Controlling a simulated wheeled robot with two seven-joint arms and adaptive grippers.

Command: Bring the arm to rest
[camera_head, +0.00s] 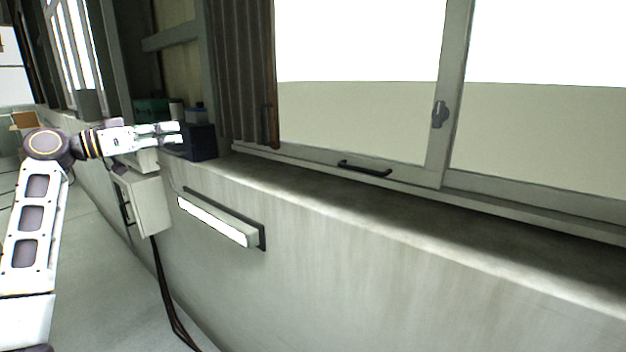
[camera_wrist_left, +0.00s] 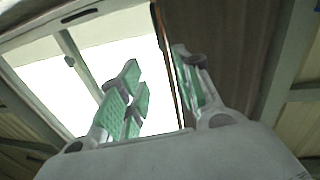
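My left arm comes in from the left in the head view, bent at the elbow and reaching to the right. Its gripper (camera_head: 180,133) is level, in front of the wall's ledge, with its two fingers apart and nothing visible between them. In the left wrist view the left gripper (camera_wrist_left: 157,62) shows green-padded fingers spread apart, with bright window and a dark upright edge behind the empty gap. In the head view the fingertips overlap a dark blue box (camera_head: 203,146) on the ledge; I cannot tell whether they touch it. My right gripper is not in view.
A grey wall box (camera_head: 150,203) with hanging cables is below the gripper. A light bar (camera_head: 216,221) juts from the wall. The ledge (camera_head: 400,210) under the sliding window (camera_head: 360,120) is bare to the right. Open floor (camera_head: 85,260) lies along the wall.

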